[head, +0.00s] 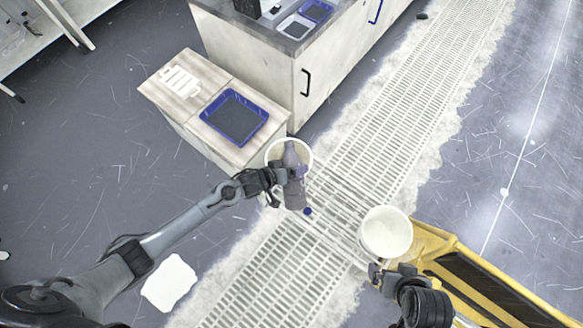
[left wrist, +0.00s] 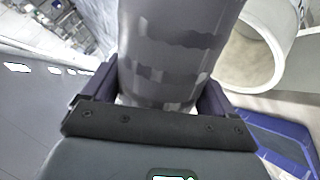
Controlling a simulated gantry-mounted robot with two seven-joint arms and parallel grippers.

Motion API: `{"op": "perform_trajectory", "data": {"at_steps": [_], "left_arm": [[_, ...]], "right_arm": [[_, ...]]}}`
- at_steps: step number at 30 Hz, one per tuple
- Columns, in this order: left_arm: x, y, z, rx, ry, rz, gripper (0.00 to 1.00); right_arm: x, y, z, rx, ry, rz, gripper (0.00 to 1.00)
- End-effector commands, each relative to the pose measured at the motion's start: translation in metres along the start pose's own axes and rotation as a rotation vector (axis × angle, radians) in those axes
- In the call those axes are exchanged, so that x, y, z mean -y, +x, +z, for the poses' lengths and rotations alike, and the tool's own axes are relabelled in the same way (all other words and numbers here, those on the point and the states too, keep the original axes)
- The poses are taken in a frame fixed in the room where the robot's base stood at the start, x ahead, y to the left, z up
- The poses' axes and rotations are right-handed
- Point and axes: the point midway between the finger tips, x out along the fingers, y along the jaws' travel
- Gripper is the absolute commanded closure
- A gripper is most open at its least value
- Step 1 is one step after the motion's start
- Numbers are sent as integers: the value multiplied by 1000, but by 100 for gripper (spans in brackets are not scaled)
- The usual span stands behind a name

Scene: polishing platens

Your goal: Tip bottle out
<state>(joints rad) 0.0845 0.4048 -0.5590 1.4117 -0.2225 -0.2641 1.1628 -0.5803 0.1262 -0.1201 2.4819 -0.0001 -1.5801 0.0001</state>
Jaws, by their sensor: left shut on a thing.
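My left gripper (head: 284,177) is shut around a grey-purple bottle (head: 294,192), with its fingers on both sides of it in the left wrist view. The bottle (left wrist: 175,60) fills the middle of that view. In the head view, a small blue end piece (head: 307,211) shows at its lower end; I cannot tell whether it is a cap or an open mouth. A white bucket (head: 272,150) is partly hidden behind the bottle. Another white bucket (head: 385,233) stands to the right. My right gripper (head: 377,272) is at that bucket's lower edge; its fingers are unclear.
A low wooden cabinet (head: 172,107) carries a blue tray (head: 235,117) and a white rack (head: 181,81). A larger counter (head: 265,62) stands behind. A yellow frame (head: 445,250) is at the right. A white patch (head: 169,283) lies on the grey floor, beside pale grating (head: 365,160).

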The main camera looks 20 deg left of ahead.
Motion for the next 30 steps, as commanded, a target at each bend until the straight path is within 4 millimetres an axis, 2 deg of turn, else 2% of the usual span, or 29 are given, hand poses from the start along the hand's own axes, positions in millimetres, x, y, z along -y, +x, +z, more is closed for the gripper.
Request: {"op": "perform_trajectory", "data": {"at_steps": [5, 15, 21, 30], "left_arm": [[-7, -6, -3, -191, 187, 1, 45], [-22, -22, -22, -585, 580, -1, 45], [-28, -28, -29, -667, 667, -2, 45], [-29, -29, -30, -671, 671, -2, 45]], "right_arm": [[1, 12, 4, 1, 1, -1, 0], [4, 54, 17, 3, 8, -6, 0], [4, 60, 19, 3, 9, -7, 0], [4, 58, 18, 0, 8, -6, 0]]}}
